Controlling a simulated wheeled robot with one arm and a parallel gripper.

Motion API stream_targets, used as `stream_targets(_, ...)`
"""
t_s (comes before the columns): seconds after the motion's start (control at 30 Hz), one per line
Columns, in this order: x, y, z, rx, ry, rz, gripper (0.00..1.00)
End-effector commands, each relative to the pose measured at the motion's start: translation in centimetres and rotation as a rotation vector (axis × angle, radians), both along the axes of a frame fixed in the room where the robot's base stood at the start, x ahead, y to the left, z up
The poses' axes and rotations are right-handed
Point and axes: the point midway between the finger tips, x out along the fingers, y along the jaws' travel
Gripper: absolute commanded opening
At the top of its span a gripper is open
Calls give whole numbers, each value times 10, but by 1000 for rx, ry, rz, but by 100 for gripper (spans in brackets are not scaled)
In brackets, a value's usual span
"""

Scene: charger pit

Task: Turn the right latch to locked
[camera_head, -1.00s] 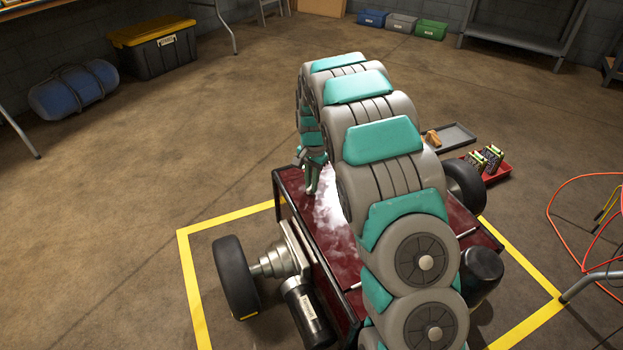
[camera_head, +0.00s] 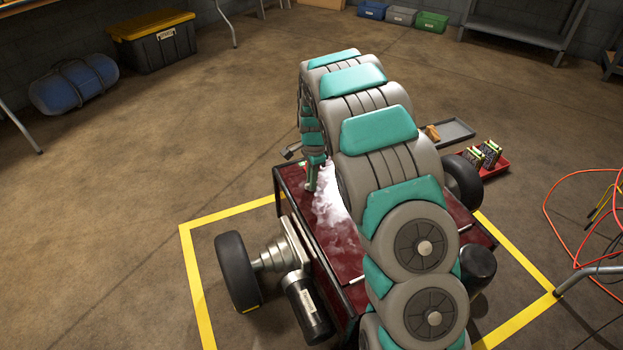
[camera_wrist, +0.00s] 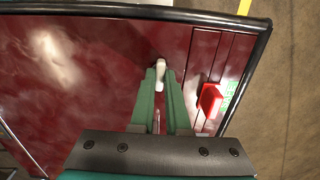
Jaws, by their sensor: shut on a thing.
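My gripper (camera_wrist: 161,80) points at a dark red panel (camera_wrist: 95,70), and its green fingers are shut on a small pale piece (camera_wrist: 160,75). This piece stands at a dark spot on the panel and looks like a latch handle; I cannot tell which latch it is. A red handle (camera_wrist: 209,100) sits to the right of the fingers, apart from them, beside green lettering too small to read. In the head view my gripper (camera_head: 311,187) is low over the far left part of the red cart top (camera_head: 345,262). My arm hides much of the cart.
The panel has a black rim (camera_wrist: 225,20). A wheel (camera_head: 237,272) stands left of the cart, inside a yellow floor outline (camera_head: 199,290). A red tray (camera_head: 492,168) and a grey tray (camera_head: 458,131) lie to the right.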

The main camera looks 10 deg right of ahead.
Motion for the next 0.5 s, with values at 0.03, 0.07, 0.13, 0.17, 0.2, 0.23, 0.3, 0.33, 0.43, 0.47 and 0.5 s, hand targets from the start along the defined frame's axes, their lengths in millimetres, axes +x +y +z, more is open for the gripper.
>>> stream_targets(0.03, 0, 0, 0, 0, -1, -3, 0)
stream_targets(0.07, 0, 0, 0, 0, -1, -4, 0)
stream_targets(0.13, 0, 0, 0, 0, -1, -5, 0)
stream_targets(0.17, 0, 0, 0, 0, -1, -5, 0)
stream_targets(0.2, 0, 0, 0, 0, -1, -5, 0)
stream_targets(0.23, 0, 0, 0, 0, -1, -4, 0)
stream_targets(0.3, 0, 0, 0, 0, -1, -4, 0)
stream_targets(0.33, 0, 0, 0, 0, -1, -4, 0)
stream_targets(0.43, 0, 0, 0, 0, -1, -4, 20)
stream_targets(0.47, 0, 0, 0, 0, -1, -4, 24)
stream_targets(0.5, 0, 0, 0, 0, -1, -4, 28)
